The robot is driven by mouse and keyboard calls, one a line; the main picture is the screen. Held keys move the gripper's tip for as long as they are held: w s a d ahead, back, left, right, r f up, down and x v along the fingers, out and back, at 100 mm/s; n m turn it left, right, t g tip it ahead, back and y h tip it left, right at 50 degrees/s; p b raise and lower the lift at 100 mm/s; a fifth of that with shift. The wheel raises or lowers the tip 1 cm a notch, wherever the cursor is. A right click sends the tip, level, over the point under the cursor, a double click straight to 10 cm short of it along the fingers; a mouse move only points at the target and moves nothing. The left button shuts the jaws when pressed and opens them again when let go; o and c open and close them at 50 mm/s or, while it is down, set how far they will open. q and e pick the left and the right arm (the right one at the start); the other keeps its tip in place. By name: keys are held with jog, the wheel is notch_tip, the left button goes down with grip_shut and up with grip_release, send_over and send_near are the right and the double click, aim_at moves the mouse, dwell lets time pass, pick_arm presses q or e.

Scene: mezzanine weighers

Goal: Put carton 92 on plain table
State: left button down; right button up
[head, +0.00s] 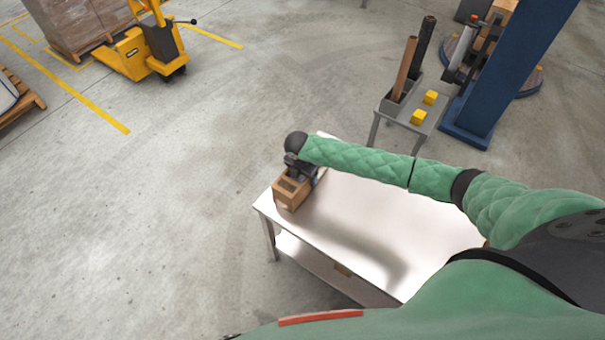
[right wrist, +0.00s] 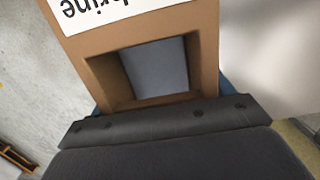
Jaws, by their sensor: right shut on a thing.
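My right gripper (head: 300,172) is shut on a brown carton (head: 288,192) at the left end of a bare, shiny metal table (head: 385,225). I take this to be the plain table. The carton overlaps the table's left edge in the head view; I cannot tell whether it touches the top. No number is readable. My left gripper is out of view.
A grey stand (head: 397,118) with yellow blocks (head: 430,97) and upright tubes is behind, beside a blue column (head: 505,80). A yellow pallet truck (head: 140,50) stands far left.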

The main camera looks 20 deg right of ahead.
aim_at(300, 178)
jog(key=o, duration=1.6)
jog(key=shift+f, duration=0.1)
jog(key=shift+o, duration=0.2)
jog(key=shift+r, duration=0.25)
pick_arm(q)
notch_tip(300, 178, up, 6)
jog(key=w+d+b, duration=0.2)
jog(key=b, duration=0.1)
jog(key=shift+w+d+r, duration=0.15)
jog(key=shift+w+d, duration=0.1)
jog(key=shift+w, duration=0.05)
pick_arm(e)
jog(key=r, duration=0.7)
jog(key=s+a+r, duration=0.1)
jog(key=r, duration=0.3)
jog(key=shift+a+r, duration=0.1)
jog(key=shift+r, duration=0.25)
jog(key=shift+a+f, duration=0.1)
